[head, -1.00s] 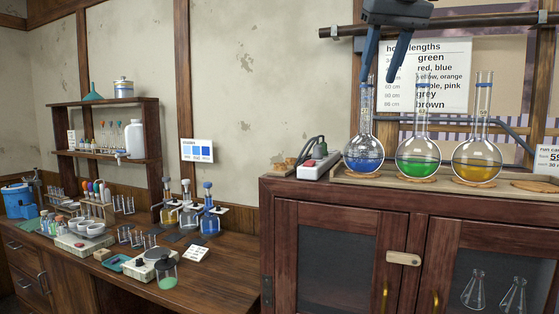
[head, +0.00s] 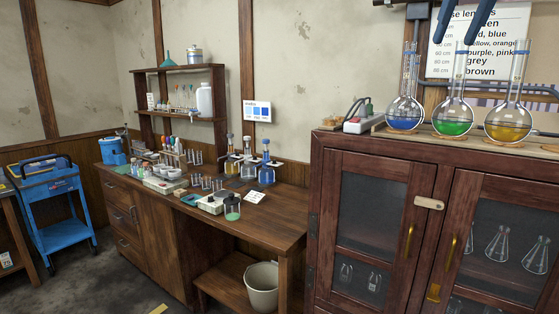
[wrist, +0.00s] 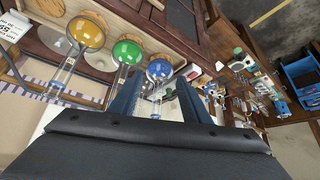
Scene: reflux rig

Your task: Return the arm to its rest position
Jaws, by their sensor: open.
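My gripper (head: 455,36) is at the top right of the head view, cut off by the top edge. Its two blue fingers are apart with nothing between them. Three round-bottom flasks stand on the cabinet top below: a blue one (head: 405,115), a green one (head: 453,120) and a yellow one (head: 508,124). In the head view the fingers overlap the upper parts of the blue and green flasks' surroundings, with no clear contact. In the wrist view my gripper (wrist: 158,84) has both fingers spread. The blue flask (wrist: 159,70) shows beyond the gap.
A wooden bench (head: 270,215) with glassware and a shelf is to the left.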

